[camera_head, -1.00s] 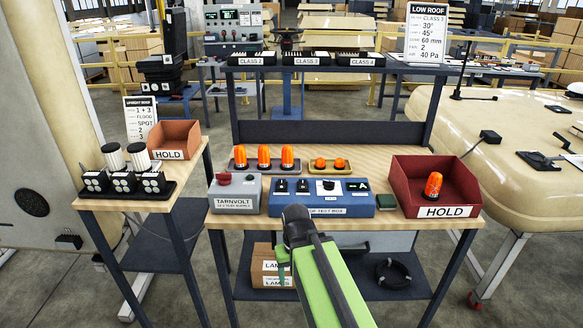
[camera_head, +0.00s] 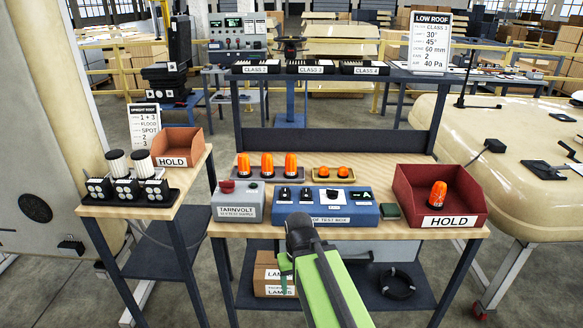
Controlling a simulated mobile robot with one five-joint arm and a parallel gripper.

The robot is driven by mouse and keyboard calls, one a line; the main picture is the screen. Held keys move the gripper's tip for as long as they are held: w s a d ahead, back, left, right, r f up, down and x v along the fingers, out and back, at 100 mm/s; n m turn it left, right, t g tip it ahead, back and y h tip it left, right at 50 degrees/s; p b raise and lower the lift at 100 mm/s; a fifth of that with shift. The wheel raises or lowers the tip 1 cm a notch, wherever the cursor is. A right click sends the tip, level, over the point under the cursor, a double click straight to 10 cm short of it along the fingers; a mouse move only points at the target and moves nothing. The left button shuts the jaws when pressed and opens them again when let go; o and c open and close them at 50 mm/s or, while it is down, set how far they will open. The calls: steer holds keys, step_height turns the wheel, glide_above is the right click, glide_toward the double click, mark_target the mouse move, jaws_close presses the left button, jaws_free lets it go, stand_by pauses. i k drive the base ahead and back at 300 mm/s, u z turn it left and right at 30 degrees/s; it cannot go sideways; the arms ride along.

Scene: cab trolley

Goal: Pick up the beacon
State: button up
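Three tall orange beacons stand in a row in a dark tray on the wooden bench: left (camera_head: 243,166), middle (camera_head: 267,165), right (camera_head: 291,165). Two small, low orange beacons (camera_head: 324,172) (camera_head: 342,172) sit in a tray to their right. Another orange beacon (camera_head: 438,194) stands alone in the red HOLD bin (camera_head: 474,190) at the bench's right end. My green arm reaches in from the bottom. Its dark end (camera_head: 300,232) appears in front of the blue test box, apart from every beacon. The fingers cannot be made out, so the gripper's opening is unclear.
The blue test box (camera_head: 365,214) and grey TARNVOLT supply (camera_head: 237,213) line the bench front. A raised shelf (camera_head: 400,75) spans the back. At left, a side table holds lamps (camera_head: 127,190) and an orange-brown HOLD bin (camera_head: 190,148). A cream vehicle roof stands right.

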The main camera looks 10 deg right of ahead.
mark_target(290, 172)
steer(key=z, duration=0.2)
steer(key=k, duration=0.1)
steer(key=u, duration=2.95)
steer(key=k, duration=1)
steer(key=z, duration=1.55)
steer(key=i, duration=1.05)
steer(key=u, duration=0.15)
